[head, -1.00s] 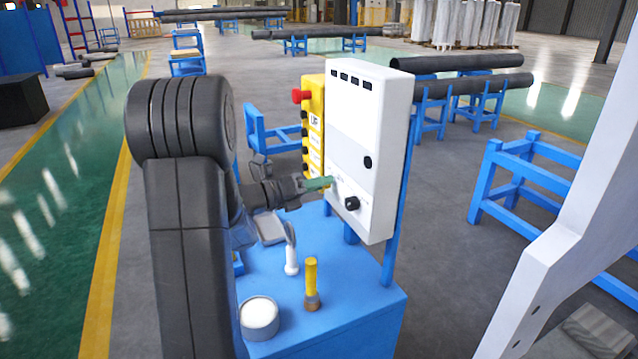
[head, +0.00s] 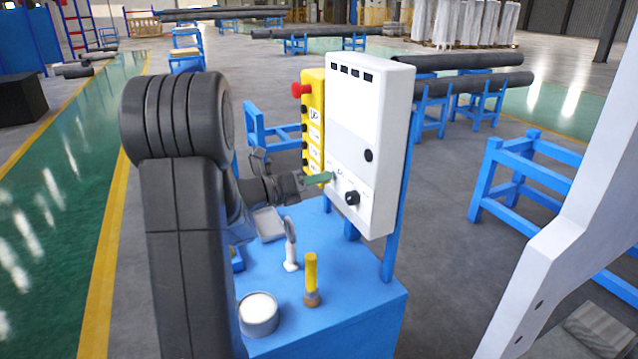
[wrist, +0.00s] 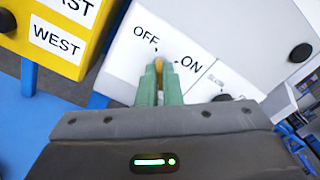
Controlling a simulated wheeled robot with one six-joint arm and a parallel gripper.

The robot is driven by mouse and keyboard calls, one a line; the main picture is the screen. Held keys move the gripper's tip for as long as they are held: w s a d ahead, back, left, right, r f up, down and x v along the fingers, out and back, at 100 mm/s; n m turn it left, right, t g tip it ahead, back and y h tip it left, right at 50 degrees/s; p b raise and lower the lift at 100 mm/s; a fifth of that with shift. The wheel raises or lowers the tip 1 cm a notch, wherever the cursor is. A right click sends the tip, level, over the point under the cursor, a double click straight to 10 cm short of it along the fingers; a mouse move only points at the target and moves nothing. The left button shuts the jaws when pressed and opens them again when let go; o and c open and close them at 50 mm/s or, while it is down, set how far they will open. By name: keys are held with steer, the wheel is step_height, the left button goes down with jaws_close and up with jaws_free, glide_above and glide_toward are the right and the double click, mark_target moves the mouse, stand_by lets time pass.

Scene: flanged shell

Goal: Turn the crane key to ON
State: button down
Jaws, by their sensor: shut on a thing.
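The white control box (head: 372,130) stands upright on the blue table. In the wrist view its panel (wrist: 205,40) carries the labels OFF and ON. The crane key (wrist: 159,66) shows as a small yellowish piece below and between these labels. My gripper (wrist: 160,80) has its green fingers closed together around the key. In the head view my gripper (head: 328,177) reaches from the left to the lower front of the box. The fingertips hide most of the key, so its exact angle is hard to tell.
A yellow pendant (head: 314,125) with a red button hangs left of the box. A black knob (head: 352,198) sits right of my fingers. A yellow-handled tool (head: 311,280), a white-handled item (head: 291,250) and a round tin (head: 259,314) stand on the blue table (head: 350,310).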

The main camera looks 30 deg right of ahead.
steer(key=shift+f+m+b, duration=0.15)
steer(key=shift+m+b, duration=7.95)
steer(key=shift+b, duration=0.9)
steer(key=c, duration=1.6)
jaws_free()
steer(key=shift+a, duration=0.1)
steer(key=w+a, duration=0.1)
steer(key=a, duration=1.2)
steer(key=shift+w+a+p, duration=0.25)
steer(key=shift+a+p, duration=0.05)
steer(key=shift+p, duration=0.15)
